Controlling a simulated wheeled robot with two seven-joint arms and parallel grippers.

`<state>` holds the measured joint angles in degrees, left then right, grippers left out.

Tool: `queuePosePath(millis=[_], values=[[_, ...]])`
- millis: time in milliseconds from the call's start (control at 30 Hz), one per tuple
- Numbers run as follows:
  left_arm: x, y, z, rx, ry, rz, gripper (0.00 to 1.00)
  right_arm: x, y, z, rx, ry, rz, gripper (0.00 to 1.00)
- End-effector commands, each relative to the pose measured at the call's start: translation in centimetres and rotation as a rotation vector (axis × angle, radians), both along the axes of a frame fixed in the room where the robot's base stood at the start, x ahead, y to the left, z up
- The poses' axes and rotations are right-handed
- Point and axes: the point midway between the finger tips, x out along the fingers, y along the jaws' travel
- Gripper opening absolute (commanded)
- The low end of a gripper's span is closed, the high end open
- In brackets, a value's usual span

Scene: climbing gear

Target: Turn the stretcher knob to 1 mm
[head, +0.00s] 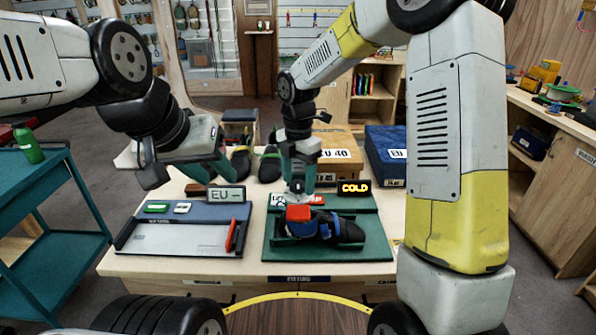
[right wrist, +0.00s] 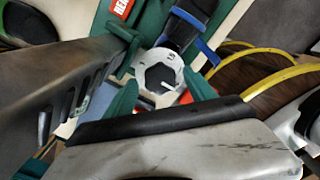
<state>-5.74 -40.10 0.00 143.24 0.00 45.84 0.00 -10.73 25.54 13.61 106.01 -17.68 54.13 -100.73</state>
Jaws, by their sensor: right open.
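In the head view my right gripper (head: 300,190) points down over the stretcher, which holds a dark shoe with a blue strap (head: 325,225) and has a red block (head: 298,212). The knob is mostly hidden there. My left gripper (head: 205,168) hangs above the measuring board; its finger gap is unclear.
A measuring board (head: 180,238) with an EU display (head: 226,194) lies left. Shoes (head: 268,165) and shoeboxes (head: 340,152) stand behind. A teal cart (head: 62,190) is at far left.

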Motion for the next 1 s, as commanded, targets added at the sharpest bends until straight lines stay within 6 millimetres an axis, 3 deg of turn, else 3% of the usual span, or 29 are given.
queuePosePath(millis=[300,600,1000], values=[[0.00,0.00,0.00,0.000,0.000,0.000,0.36,0.02,0.01,-0.29,0.000,-0.001,0.000,0.62],[0.00,0.00,0.00,0.000,0.000,0.000,0.36,0.01,0.01,-0.28,0.001,-0.001,0.000,0.04],[0.00,0.00,0.00,0.000,0.000,0.000,0.36,0.01,0.04,-0.28,0.001,-0.001,-0.078,0.03]])
